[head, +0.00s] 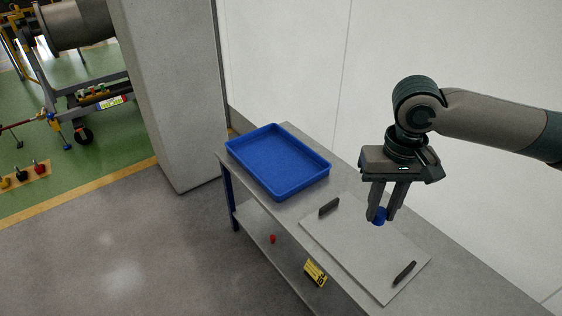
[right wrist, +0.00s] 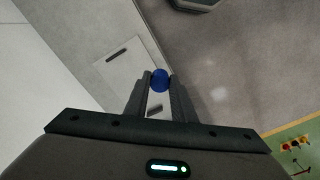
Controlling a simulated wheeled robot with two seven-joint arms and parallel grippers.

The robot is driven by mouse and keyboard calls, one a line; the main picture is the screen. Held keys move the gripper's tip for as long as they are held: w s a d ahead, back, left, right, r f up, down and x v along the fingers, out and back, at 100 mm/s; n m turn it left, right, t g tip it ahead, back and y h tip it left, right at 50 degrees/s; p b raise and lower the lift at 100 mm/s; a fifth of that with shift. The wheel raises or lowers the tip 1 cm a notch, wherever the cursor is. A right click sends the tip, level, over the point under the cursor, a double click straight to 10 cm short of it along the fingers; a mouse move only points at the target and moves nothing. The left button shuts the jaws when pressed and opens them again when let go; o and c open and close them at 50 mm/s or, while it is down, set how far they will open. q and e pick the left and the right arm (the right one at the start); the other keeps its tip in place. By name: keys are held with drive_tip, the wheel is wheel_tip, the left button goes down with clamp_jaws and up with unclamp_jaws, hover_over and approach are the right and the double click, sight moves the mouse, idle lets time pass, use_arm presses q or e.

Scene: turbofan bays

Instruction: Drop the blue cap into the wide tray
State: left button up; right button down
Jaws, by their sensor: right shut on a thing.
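The blue cap (head: 379,216) is between the fingertips of my right gripper (head: 382,212), which is shut on it. The cap also shows in the right wrist view (right wrist: 160,80), held at the finger ends. The gripper points down and holds the cap above the grey board on the bench. The wide tray (head: 278,160) is blue, shallow and empty, and lies on the far left end of the bench, left of my right gripper in the head view. My left gripper is not in view.
The grey bench (head: 440,262) carries a flat board (head: 365,247) with two dark handles. A yellow label (head: 315,272) and a small red thing (head: 272,239) show below its top. A pillar (head: 175,90) stands behind the tray's left side. A white wall runs along the back.

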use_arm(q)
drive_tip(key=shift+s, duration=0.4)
use_arm(e)
drive_tip(key=s+f, duration=0.4)
drive_tip(key=f, duration=0.6)
drive_tip(key=s+f, duration=0.4)
drive_tip(key=f, duration=0.7)
drive_tip(key=shift+s, duration=0.4)
